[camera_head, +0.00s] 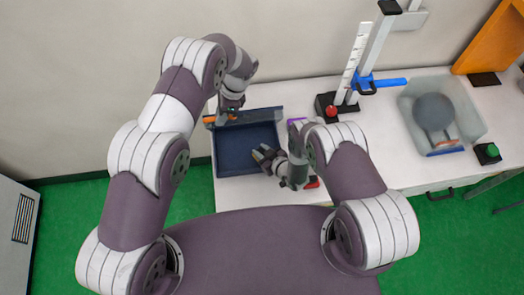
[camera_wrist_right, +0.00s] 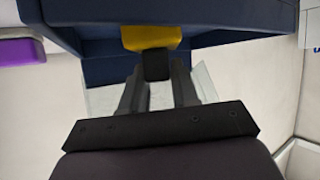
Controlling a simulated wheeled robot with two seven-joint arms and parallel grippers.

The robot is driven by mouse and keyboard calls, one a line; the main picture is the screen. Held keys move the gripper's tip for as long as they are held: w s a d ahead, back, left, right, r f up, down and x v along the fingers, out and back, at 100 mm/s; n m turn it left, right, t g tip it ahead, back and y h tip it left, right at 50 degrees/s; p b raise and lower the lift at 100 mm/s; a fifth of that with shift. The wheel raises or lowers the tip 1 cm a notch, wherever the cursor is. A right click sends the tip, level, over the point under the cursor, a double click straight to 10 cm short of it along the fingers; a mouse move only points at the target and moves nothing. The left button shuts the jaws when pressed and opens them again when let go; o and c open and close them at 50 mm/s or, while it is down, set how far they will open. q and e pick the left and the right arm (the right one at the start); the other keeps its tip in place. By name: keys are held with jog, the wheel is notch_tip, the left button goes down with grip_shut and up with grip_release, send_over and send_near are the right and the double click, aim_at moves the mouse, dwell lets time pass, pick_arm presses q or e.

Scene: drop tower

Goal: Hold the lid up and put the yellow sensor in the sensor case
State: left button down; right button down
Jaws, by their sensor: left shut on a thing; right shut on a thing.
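The sensor case (camera_head: 240,163) is a dark blue open box on the white table in the head view. Its lid (camera_head: 262,115) stands raised along the back edge. My left gripper (camera_head: 229,115) is shut on the lid's edge from above; its fingertips are partly hidden. The yellow sensor (camera_head: 257,155) is at the right part of the case opening, and my right gripper (camera_head: 266,158) is shut on it. In the right wrist view, the yellow sensor (camera_wrist_right: 150,37) shows beyond my fingers, its black end between them, with the dark blue case (camera_wrist_right: 100,70) around and behind it.
A purple block (camera_wrist_right: 18,52) lies beside the case. Right of it stand a ruler tower (camera_head: 355,60) with a blue arm (camera_head: 390,82) and red knob (camera_head: 331,111).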

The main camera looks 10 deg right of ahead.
jog(key=shift+f, duration=0.6)
jog(key=c, duration=0.8)
grip_release()
jog(key=v, duration=1.2)
jog(key=shift+s+r, duration=0.1)
jog(key=shift+s, duration=0.15)
